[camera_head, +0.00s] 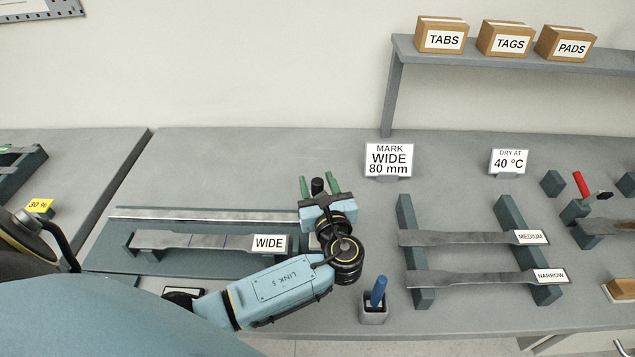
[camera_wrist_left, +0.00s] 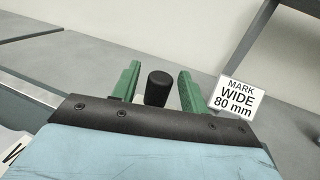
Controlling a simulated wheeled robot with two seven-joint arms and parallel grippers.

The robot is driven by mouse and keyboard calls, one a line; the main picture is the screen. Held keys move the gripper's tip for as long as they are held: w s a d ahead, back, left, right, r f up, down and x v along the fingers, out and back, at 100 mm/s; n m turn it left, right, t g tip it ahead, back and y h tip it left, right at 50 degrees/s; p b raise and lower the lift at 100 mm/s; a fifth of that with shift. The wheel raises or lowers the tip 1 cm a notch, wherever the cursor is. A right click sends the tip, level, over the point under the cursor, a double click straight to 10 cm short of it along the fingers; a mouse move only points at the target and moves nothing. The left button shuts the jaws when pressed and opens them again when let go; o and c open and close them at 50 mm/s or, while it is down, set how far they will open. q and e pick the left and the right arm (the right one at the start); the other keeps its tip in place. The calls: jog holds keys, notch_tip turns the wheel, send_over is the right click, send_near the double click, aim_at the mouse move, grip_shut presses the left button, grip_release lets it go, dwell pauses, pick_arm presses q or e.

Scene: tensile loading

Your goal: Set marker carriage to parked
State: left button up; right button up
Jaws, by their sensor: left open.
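My left gripper (camera_head: 319,187) is open at the right end of the marking board (camera_head: 110,262). In the left wrist view the green fingers of my left gripper (camera_wrist_left: 157,84) stand on either side of a black knob (camera_wrist_left: 158,88), with a gap on each side. The knob also shows between the fingers in the head view (camera_head: 318,186). It appears to be the handle of the marker carriage, whose body is hidden behind my gripper and wrist. A metal rail (camera_head: 200,215) runs left from there. My right gripper is not seen.
A WIDE specimen (camera_head: 185,241) with blue marks lies on supports in front of the rail. A blue pen (camera_head: 378,291) stands in a holder. A sign (camera_head: 388,160) reads MARK WIDE 80 mm. MEDIUM (camera_head: 460,238) and NARROW (camera_head: 470,279) specimens lie on a rack at right.

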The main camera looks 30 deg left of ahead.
pick_arm(q)
jog(key=shift+w+a, duration=0.1)
grip_shut()
dwell(0.3)
